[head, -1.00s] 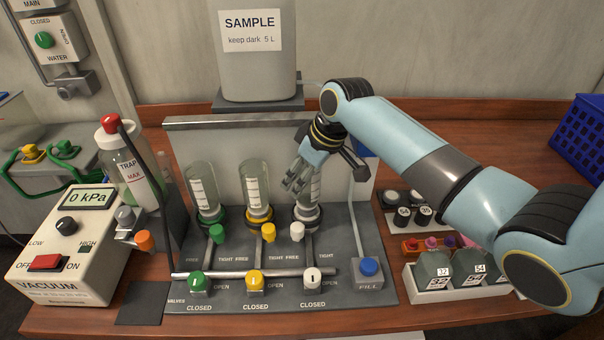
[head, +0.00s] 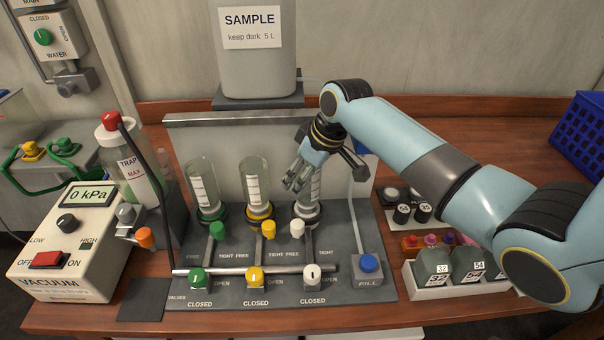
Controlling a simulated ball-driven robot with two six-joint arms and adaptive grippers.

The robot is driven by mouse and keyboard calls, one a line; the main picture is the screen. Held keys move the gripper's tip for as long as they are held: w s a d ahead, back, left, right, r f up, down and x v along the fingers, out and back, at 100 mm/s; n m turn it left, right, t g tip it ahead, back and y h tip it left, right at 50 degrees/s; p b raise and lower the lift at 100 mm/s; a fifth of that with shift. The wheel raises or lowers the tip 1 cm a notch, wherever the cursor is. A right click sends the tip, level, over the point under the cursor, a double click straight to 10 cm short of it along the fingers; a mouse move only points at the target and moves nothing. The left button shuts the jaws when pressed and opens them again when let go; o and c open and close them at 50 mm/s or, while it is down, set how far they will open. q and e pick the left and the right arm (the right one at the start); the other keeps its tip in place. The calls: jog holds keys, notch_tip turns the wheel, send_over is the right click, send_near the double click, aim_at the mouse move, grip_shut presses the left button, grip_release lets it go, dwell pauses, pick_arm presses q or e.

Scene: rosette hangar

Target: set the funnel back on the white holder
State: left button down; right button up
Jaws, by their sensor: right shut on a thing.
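The clear funnel with a white scale strip (head: 315,184) stands about upright over the white holder (head: 307,220) at the right end of the row. Its lower end is at the holder's collar; I cannot tell whether it is seated or just above. My right gripper (head: 298,182) comes from the upper right, its fingers shut on this funnel and covering its upper left part. My left gripper is not in view.
Two similar funnels stand on the green holder (head: 211,214) and yellow holder (head: 260,213) to the left. A sample canister (head: 258,70) is behind, the vacuum pump (head: 75,255) at left, and a rack of bottles (head: 432,294) at right.

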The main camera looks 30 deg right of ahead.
jog(key=shift+p, duration=0.35)
dwell(0.3)
jog(key=o, duration=1.3)
jog(key=shift+c, duration=0.2)
jog(key=shift+o, duration=0.2)
jog(key=o, duration=0.4)
jog(key=shift+c, duration=0.2)
jog(key=shift+r, duration=0.15)
